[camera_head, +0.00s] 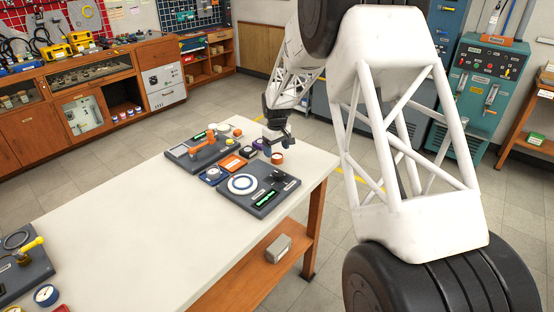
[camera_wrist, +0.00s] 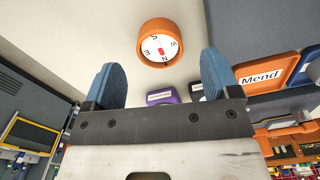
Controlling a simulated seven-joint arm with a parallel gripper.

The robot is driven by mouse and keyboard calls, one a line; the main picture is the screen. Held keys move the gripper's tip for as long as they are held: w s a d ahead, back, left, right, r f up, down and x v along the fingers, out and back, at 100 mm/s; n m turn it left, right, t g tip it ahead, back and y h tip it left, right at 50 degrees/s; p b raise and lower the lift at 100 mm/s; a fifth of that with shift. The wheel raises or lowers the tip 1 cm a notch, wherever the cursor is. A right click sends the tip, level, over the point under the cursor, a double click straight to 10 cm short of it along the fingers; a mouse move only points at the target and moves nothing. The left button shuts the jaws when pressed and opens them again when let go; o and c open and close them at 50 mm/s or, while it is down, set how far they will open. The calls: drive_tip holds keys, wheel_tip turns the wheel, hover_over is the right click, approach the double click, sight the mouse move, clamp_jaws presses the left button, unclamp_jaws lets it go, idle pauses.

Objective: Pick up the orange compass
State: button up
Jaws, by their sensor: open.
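The orange compass (camera_wrist: 159,43) is a round orange case with a white dial, letters and a red needle. It rests on the white table and shows between and beyond my fingertips in the wrist view. It also shows in the head view (camera_head: 277,158) at the table's far right end. My gripper (camera_wrist: 166,80) has two blue fingertips spread apart with nothing between them. In the head view my gripper (camera_head: 275,144) is just above and beside the compass; contact cannot be made out.
An orange tray marked "Mend" (camera_wrist: 262,76) and a purple item (camera_wrist: 162,97) lie near the compass. A dark board with a white ring dial (camera_head: 262,205) stands close by, and another with an orange handle (camera_head: 188,160). The table's middle (camera_head: 130,210) is clear.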

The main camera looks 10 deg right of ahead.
sight(277, 155)
drive_tip(key=shift+f, duration=1.85)
drive_tip(key=c, duration=1)
drive_tip(key=shift+r, duration=0.1)
drive_tip(key=shift+r, duration=4.95)
drive_tip(key=shift+s+a, duration=0.3)
drive_tip(key=shift+a, duration=0.05)
drive_tip(key=s+a, duration=0.4)
drive_tip(key=s, duration=0.1)
drive_tip(key=s+a, duration=0.4)
drive_tip(key=s, duration=0.1)
drive_tip(key=s+a, duration=0.4)
drive_tip(key=s, duration=0.1)
drive_tip(key=shift+a+f, duration=0.3)
drive_tip(key=shift+f, duration=0.1)
